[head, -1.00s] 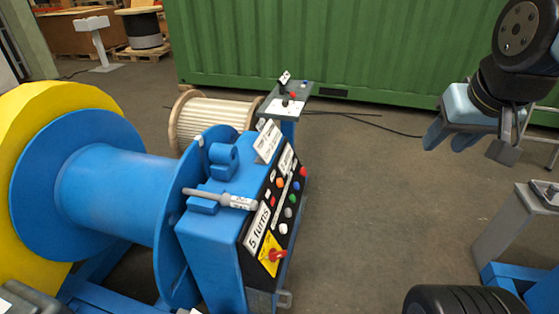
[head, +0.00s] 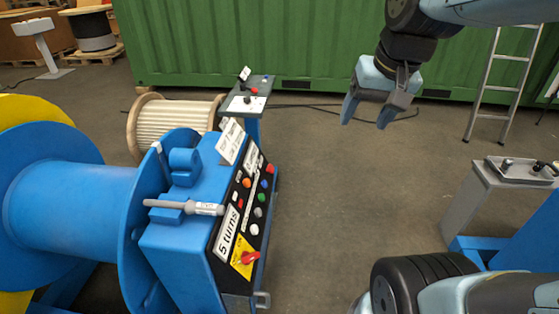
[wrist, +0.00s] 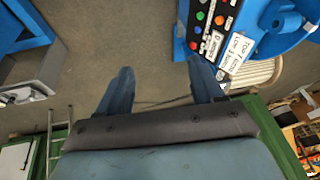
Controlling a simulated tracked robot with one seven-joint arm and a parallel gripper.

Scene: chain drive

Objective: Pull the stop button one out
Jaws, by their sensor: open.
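A blue machine carries a sloping black control panel (head: 229,243) with coloured buttons. A red knob (head: 250,258) sits on a yellow plate at the near end. I cannot read which is stop button one. My gripper (head: 368,114) is open and empty, in the air to the right of and beyond the panel, pointing down. In the wrist view its two fingers (wrist: 162,85) are apart with only floor between them.
A small control post (head: 249,104) with a lever stands behind the panel, beside a wooden reel (head: 172,122). A blue drum (head: 75,205) is at left. Floor between is clear.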

